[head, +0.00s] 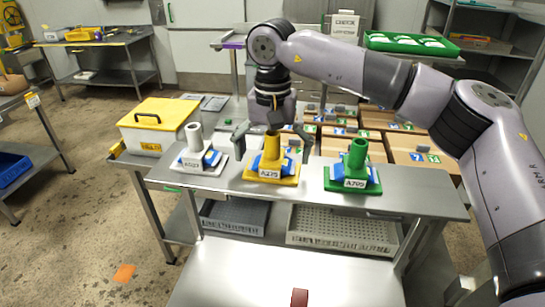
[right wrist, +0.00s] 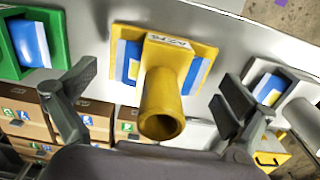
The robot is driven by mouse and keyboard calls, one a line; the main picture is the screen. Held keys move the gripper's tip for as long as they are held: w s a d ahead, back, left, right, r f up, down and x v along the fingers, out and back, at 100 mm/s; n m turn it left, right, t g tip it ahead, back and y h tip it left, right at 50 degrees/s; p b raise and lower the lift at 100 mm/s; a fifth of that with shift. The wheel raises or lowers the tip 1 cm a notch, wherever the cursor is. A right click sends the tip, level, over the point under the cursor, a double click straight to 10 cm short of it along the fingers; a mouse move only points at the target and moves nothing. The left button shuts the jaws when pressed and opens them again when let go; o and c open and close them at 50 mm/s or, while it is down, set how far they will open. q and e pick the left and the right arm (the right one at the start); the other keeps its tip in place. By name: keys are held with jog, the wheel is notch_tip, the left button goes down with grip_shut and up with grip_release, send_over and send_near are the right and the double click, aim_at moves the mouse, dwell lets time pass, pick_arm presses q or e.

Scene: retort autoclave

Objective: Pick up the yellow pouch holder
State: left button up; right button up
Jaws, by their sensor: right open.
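The yellow pouch holder (head: 273,168) stands upright on the steel table, between a white and a green holder. It has a flat base, a hollow round post, blue-and-white pouches and a label that seems to read A275. It also shows in the right wrist view (right wrist: 161,106), post towards the camera. My right gripper (head: 272,137) is open above and behind it. In the right wrist view the open fingers (right wrist: 152,95) stand on either side of the post, apart from it, with nothing between them held. My left gripper is not in view.
The white holder (head: 194,142) and green holder (head: 357,160) stand close on either side. A yellow-lidded box (head: 158,116) is at the left. Cartons (head: 409,149) stand behind the table (head: 221,186). Grey trays (head: 343,230) sit on the lower shelf. The front steel surface (head: 240,275) is mostly clear.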

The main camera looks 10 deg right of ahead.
jog(key=shift+f, duration=0.5)
jog(key=c, duration=1.4)
jog(key=shift+r, duration=0.15)
jog(key=shift+r, duration=0.55)
notch_tip(320, 180, up, 19)
jog(key=shift+f, duration=0.15)
